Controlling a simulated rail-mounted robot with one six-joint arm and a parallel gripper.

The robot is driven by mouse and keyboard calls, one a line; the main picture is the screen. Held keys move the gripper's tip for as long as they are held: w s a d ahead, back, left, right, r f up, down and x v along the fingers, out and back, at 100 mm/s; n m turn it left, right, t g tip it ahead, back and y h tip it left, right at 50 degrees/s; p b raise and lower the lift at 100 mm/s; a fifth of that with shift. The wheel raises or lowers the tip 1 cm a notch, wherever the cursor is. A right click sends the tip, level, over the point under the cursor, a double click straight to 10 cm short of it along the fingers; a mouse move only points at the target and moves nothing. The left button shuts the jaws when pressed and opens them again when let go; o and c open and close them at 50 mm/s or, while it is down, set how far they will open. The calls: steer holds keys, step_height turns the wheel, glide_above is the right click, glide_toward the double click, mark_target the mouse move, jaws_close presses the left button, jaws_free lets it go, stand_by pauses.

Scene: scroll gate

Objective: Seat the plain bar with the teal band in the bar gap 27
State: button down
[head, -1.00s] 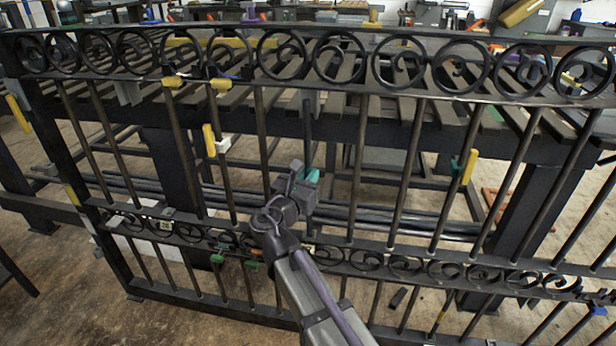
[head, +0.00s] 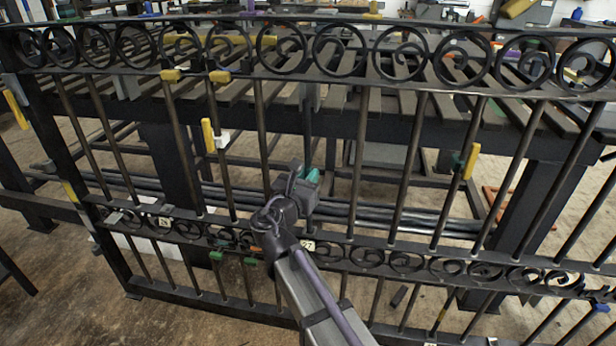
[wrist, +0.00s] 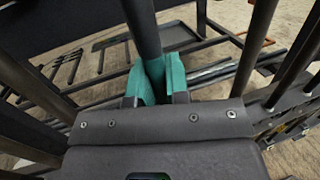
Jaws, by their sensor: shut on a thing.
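My gripper (head: 308,178) is shut on a plain dark bar (head: 308,125), which stands roughly upright in the wide space between two fixed gate bars. In the wrist view the bar (wrist: 142,28) runs up from between the teal finger pads (wrist: 158,80). The teal band cannot be told apart from these pads. The bar's upper end is near the top rail (head: 400,87); whether it touches is unclear. A label reading 27 (head: 307,245) sits on the lower rail (head: 345,243) below this space.
Fixed bars stand left (head: 263,140) and right (head: 356,170) of the held bar. A slatted bench (head: 400,125) stands behind the gate.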

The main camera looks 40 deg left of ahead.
steer(key=shift+w+a+g+p, duration=0.2)
steer(key=shift+w+a+p, duration=0.1)
steer(key=shift+w, duration=0.2)
steer(key=shift+w+a+g+p, duration=0.15)
steer(key=shift+w+g+p, duration=0.1)
steer(key=shift+w, duration=0.25)
stand_by(0.6)
steer(key=c, duration=1)
jaws_free()
steer(key=shift+f, duration=0.1)
steer(key=shift+c, duration=0.2)
steer(key=shift+s, duration=0.1)
steer(key=s, duration=0.3)
steer(key=s+d, duration=0.1)
steer(key=s, duration=0.6)
steer(key=shift+s+d, duration=0.25)
steer(key=shift+d, duration=0.05)
